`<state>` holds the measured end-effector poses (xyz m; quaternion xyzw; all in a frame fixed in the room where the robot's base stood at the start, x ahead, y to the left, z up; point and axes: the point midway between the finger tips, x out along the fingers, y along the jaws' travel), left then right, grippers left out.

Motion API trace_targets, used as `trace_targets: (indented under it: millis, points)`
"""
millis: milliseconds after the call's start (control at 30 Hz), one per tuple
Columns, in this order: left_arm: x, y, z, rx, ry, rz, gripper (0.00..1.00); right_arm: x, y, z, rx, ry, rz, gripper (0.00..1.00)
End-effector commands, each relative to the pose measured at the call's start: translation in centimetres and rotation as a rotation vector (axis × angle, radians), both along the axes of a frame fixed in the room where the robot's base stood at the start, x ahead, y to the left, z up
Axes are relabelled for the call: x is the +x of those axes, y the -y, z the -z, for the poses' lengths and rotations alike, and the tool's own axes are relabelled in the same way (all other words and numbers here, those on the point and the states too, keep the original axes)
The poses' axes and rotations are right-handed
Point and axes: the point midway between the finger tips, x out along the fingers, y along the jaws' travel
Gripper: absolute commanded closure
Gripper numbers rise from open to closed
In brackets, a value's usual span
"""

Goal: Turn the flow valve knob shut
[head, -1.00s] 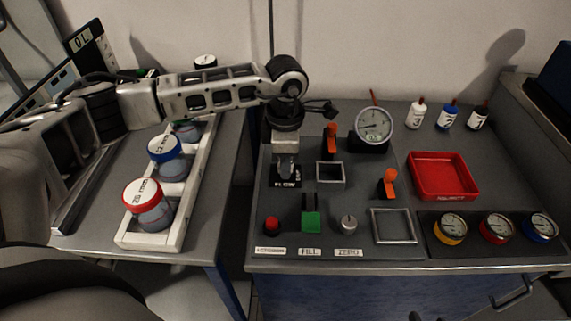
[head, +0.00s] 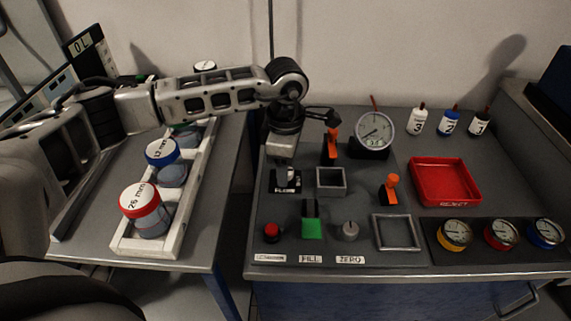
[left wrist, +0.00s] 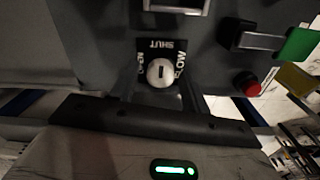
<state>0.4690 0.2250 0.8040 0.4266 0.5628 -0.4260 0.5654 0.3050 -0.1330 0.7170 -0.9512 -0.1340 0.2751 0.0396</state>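The flow valve knob (left wrist: 160,72) is a pale round knob with a short dark mark, on a black label plate in the left wrist view. The mark runs up and down the picture, in line with the word SHUT above the knob. The FLOW plate (head: 286,188) also shows in the head view, under my left gripper (head: 283,172). That gripper points down at the knob, very close to it; contact and finger opening cannot be made out. My right gripper is in neither view.
A grey square bin (head: 331,182), a red button (head: 271,232), a green FILL lever (head: 311,228) and a ZERO knob (head: 350,230) stand near the valve. An orange-handled lever (head: 391,187) and a dial gauge (head: 374,133) stand farther right. A red reject tray (head: 444,182) lies beyond.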

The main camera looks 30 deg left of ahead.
Motion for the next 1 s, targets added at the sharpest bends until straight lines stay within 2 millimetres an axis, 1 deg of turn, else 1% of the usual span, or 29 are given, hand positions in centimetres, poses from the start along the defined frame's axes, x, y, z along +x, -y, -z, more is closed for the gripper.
trace_targets:
  millis: [300,367,467,567,800,900,1000]
  points:
    - [-0.1,0.0,0.0,0.001,-0.002,-0.001,0.48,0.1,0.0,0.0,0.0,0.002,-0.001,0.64]
    - [0.0,0.0,-0.3,0.001,-0.001,-0.001,0.48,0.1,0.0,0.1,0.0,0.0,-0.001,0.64]
    - [0.0,0.0,-1.5,0.0,0.001,-0.002,0.48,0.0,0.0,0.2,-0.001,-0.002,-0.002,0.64]
    - [0.0,0.0,-3.4,0.0,0.003,-0.001,0.48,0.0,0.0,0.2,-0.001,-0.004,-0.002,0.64]
    - [0.0,0.0,-9.3,0.0,0.004,-0.001,0.48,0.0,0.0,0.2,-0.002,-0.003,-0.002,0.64]
    - [0.0,0.0,-11.6,0.0,0.004,-0.001,0.48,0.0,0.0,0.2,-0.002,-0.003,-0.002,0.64]
    - [0.0,0.0,-13.4,0.001,0.002,0.0,0.48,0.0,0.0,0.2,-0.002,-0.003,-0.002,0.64]
